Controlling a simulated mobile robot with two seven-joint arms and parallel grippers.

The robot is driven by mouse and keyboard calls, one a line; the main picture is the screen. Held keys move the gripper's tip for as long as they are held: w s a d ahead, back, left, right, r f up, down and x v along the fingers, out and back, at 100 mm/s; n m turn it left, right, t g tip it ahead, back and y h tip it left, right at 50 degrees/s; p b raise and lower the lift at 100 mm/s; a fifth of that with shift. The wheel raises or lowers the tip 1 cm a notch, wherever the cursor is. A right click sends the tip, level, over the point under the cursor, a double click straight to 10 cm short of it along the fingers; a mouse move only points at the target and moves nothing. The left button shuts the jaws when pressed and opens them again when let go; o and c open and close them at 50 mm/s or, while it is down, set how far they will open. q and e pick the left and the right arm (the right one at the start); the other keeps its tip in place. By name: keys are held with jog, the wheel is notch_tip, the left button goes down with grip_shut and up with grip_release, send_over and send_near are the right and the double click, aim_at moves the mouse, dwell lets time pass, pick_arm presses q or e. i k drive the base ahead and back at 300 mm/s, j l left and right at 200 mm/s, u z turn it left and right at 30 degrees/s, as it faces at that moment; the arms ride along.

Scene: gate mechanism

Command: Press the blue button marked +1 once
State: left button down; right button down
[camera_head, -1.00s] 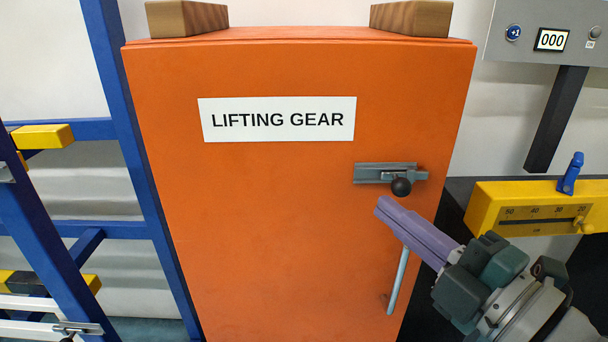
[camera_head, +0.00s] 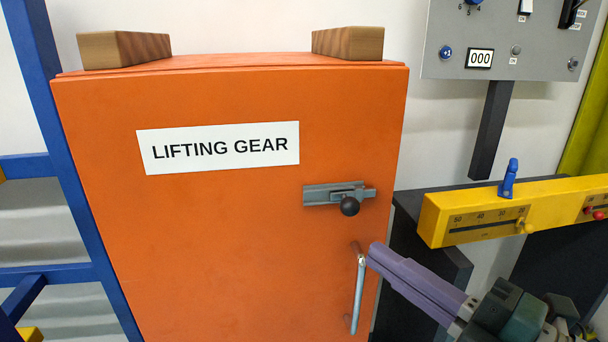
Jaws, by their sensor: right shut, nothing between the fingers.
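The blue button marked +1 (camera_head: 446,53) is a small round button on the grey control panel (camera_head: 545,60) at the upper right. A counter display (camera_head: 480,59) to its right reads 000. My right gripper (camera_head: 373,252) has purple fingers and is shut with nothing in it. Its tips are in front of the orange cabinet's right side, near the handle, well below and left of the button. I cannot tell whether the tips touch the handle. My left gripper is not in view.
An orange cabinet (camera_head: 220,230) labelled LIFTING GEAR fills the left and middle, with a latch (camera_head: 338,195) and a metal handle (camera_head: 358,295). A yellow gauge beam (camera_head: 440,215) with a blue lever (camera_head: 509,178) lies below the panel. A black post (camera_head: 491,130) runs under the panel.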

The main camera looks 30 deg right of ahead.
aim_at(446, 52)
jog(key=z, duration=1.8)
